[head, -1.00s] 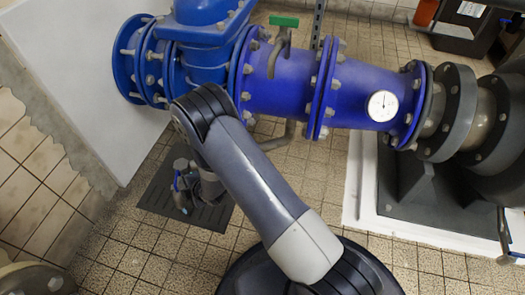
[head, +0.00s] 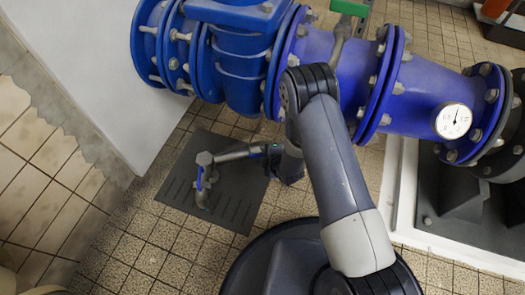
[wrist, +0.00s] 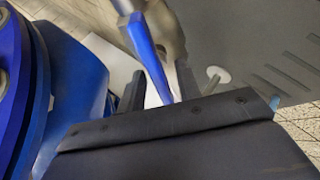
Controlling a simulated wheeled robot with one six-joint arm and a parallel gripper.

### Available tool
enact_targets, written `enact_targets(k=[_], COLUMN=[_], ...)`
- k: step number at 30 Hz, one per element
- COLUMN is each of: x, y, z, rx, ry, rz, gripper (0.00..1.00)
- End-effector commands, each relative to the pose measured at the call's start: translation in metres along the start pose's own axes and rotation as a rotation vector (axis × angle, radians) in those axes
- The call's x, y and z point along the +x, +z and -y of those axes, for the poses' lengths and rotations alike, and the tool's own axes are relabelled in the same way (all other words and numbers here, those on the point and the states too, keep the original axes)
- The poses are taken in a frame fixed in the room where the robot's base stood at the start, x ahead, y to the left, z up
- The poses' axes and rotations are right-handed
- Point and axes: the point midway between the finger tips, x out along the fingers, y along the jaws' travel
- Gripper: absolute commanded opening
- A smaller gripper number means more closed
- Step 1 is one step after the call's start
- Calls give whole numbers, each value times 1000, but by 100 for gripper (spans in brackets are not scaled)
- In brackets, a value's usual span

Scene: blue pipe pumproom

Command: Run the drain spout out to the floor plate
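The drain spout is a grey pipe (head: 232,154) that runs left to an elbow and turns down. A blue bar (head: 199,178) sits along its down-turned part. The spout's lower end shows over the dark slotted floor plate (head: 225,205); I cannot tell if it touches. My gripper (wrist: 157,88) shows two dark fingers standing apart, with the blue bar (wrist: 150,58) in line between them and a visible gap on its left. The grey pipe (wrist: 167,28) passes near the right finger. In the head view my arm partly hides the pipe, and the fingers are not clear.
Large blue pipework (head: 240,55) with bolted flanges, a green valve handle (head: 350,7) and a gauge (head: 453,120) runs across the top. A pale wall (head: 85,75) stands left of the plate. Tiled floor (head: 125,240) is clear in front.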

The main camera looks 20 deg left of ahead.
Motion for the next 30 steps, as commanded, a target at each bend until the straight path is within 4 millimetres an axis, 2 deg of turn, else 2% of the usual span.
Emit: enact_targets(k=[7, 18, 30], x=[0, 0, 0], y=[0, 0, 0], z=[0, 0, 0], rx=[0, 0, 56], ry=[0, 0, 12], rz=[0, 0, -1], gripper=[31, 1, 0])
